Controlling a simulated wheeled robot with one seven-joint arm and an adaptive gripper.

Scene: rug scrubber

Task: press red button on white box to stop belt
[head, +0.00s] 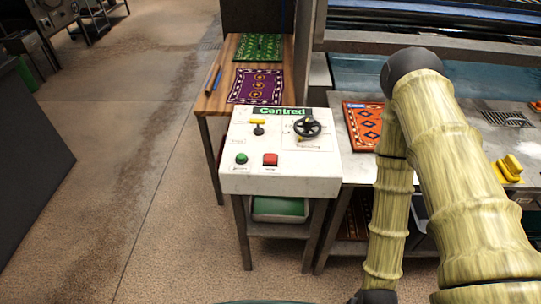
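The white box (240,184) stands on dark legs near the middle of the head view. The red button (270,159) is on its top panel near the front edge. A green button (241,158) sits to its left. A green "Centred" label runs along the back edge. My bamboo-textured arm rises on the right, apart from the box. My gripper is not in view, so its opening and distance from the red button cannot be told.
A wooden table (216,102) behind the box bears a purple rug (256,86) and a green rug (258,48). An orange rug (362,124) lies right of the box, partly behind my arm. A yellow object (509,168) is at far right. The floor left of the box is clear.

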